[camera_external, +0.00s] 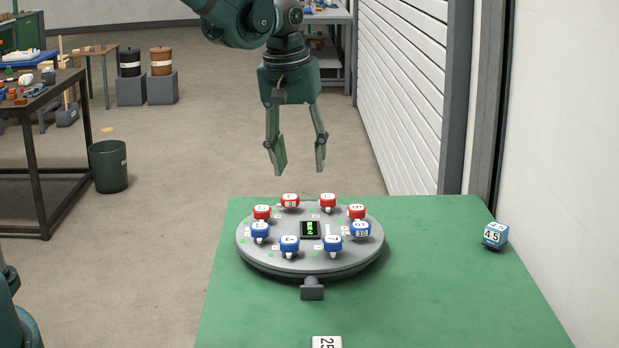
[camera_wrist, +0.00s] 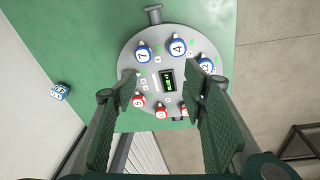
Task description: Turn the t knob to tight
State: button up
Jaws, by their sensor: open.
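A round grey disc (camera_external: 262,263) lies on the green table with a ring of several knobs around a small dark display (camera_external: 310,230) with green text. Red knobs, such as one (camera_external: 290,200), are on the far side, and blue knobs, such as one (camera_external: 289,244), are on the near side. The knob markings are too small to tell which is the t knob. The wrist view shows a blue knob (camera_wrist: 177,47) marked 4 and a red knob (camera_wrist: 138,100). My gripper (camera_external: 300,170) is open and empty, pointing down above the disc's far edge, apart from all knobs.
The green table (camera_external: 430,290) has free room around the disc. A grey stub (camera_external: 312,288) sticks out from the disc's near edge. A white wall is on the right.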

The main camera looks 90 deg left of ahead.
jog(key=s+a+f+n+g, duration=0.1)
jog(key=s+a+f+n, duration=0.3)
jog(key=a, duration=0.7)
jog(key=h+p, duration=0.1)
jog(key=p, duration=0.1)
send_near(262, 208)
jog(key=shift+w+d+f+n, duration=0.15)
jog(key=shift+w+d+n, duration=0.05)
jog(key=shift+w+n, duration=0.2)
jog(key=shift+s+a+f, duration=0.25)
jog(key=shift+s+a, duration=0.05)
jog(key=shift+f+b, duration=0.3)
jog(key=shift+f, duration=3.6)
jog(key=c, duration=0.9)
